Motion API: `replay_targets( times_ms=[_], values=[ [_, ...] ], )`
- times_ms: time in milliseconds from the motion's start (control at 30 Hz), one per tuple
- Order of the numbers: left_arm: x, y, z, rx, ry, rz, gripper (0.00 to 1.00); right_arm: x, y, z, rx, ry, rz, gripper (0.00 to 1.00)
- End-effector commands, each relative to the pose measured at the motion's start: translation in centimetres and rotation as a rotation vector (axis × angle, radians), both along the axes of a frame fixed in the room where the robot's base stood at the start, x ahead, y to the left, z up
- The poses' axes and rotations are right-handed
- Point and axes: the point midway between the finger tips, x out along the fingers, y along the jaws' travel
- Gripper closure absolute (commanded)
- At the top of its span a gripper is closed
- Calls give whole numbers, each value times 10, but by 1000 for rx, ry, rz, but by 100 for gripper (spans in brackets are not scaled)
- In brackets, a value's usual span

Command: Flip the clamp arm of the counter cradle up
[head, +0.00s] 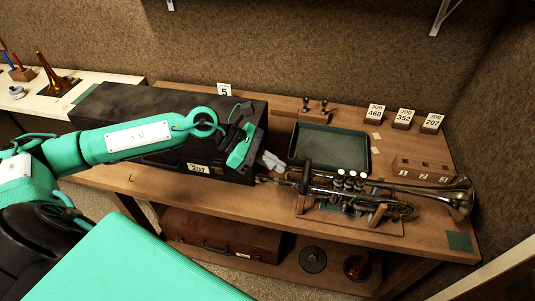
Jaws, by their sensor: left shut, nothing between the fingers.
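A dark trumpet (430,190) lies on its side across a wooden cradle (385,228) on the counter, bell to the right. Wooden supports of the cradle show at the trumpet; one light wooden piece (377,215) stands near its front right. I cannot make out the clamp arm clearly, nor whether it is up or down. My left gripper (273,161) is shut and empty, above the counter just left of the trumpet's mouthpiece end and apart from the cradle. My right gripper is out of view.
A dark case (110,105) tagged 207 stands behind my left arm. A green-lined tray (330,147) lies behind the trumpet. Job cards (403,119) and a numbered wooden block (424,172) stand at right. A brown case (222,236) is on the lower shelf. The front counter strip is clear.

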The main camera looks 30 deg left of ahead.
Motion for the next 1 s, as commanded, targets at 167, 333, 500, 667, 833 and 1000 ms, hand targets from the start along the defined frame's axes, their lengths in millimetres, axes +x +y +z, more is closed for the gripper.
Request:
replay_targets(
  times_ms=[167, 333, 500, 667, 833, 1000],
  values=[
    [7, -24, -10, -3, 0, -2, 100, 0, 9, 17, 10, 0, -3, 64],
    [11, -40, -21, -2, 0, -1, 100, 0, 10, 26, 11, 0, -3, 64],
    [13, -48, -28, 0, 0, -1, 100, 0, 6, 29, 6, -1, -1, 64],
    [14, -50, -30, 1, 0, 0, 100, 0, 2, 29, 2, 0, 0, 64],
    [14, -50, -30, 1, 0, 0, 100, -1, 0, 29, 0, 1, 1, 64],
    [14, -50, -30, -2, 6, 0, 100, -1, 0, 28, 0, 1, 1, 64]
  ],
)
